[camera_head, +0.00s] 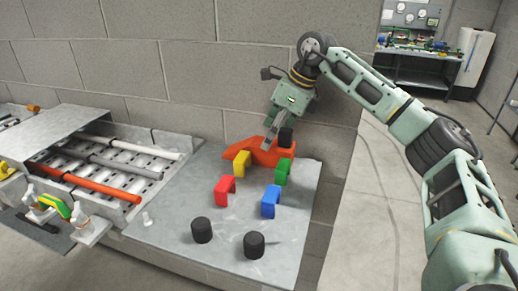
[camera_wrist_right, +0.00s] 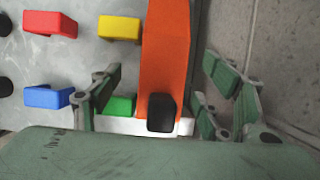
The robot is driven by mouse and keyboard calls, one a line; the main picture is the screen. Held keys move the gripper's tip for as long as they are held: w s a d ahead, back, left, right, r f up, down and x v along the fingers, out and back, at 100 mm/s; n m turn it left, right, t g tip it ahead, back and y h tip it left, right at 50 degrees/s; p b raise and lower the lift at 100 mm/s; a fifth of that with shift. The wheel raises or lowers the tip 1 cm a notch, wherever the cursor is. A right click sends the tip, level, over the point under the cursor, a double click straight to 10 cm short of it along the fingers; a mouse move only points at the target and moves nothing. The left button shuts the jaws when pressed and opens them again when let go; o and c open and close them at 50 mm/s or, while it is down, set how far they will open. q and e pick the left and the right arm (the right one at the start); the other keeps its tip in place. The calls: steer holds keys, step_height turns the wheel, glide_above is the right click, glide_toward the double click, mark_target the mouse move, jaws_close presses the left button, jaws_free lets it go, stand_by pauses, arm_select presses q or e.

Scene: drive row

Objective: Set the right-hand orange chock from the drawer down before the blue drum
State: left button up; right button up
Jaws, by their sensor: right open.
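A large orange wedge-like piece (camera_head: 262,153) lies at the back of the grey slab; I take it for an orange chock. It also shows in the right wrist view (camera_wrist_right: 166,45), with a black block (camera_wrist_right: 161,112) at its near end. My right gripper (camera_head: 271,134) is above this piece. In the right wrist view the gripper (camera_wrist_right: 162,75) is open, with one finger to each side of the orange piece; I cannot tell whether they touch it. No blue drum and no clear drawer show. My left gripper is out of view.
Yellow (camera_head: 242,164), red (camera_head: 224,190), green (camera_head: 283,171) and blue (camera_head: 270,201) arched blocks stand close by. Two black cylinders (camera_head: 201,230) are at the slab's front. A tray with rods (camera_head: 100,184) is at left. A block wall (camera_head: 150,75) rises behind. Open floor lies right.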

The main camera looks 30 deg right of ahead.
mark_target(258, 143)
steer(key=shift+w+f+p, duration=0.15)
steer(key=shift+f+p, duration=0.15)
steer(key=shift+f, duration=0.05)
steer(key=p+x, duration=0.1)
steer(key=x, duration=0.1)
steer(key=shift+w+f, duration=0.25)
steer(key=shift+p+x, duration=0.35)
steer(key=shift+x, duration=0.75)
steer(key=shift+w+a, duration=0.1)
steer(key=shift+r, duration=0.1)
steer(key=c, duration=0.8)
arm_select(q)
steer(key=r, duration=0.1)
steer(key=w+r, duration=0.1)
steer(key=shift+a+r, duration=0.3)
arm_select(e)
steer(key=c, duration=1)
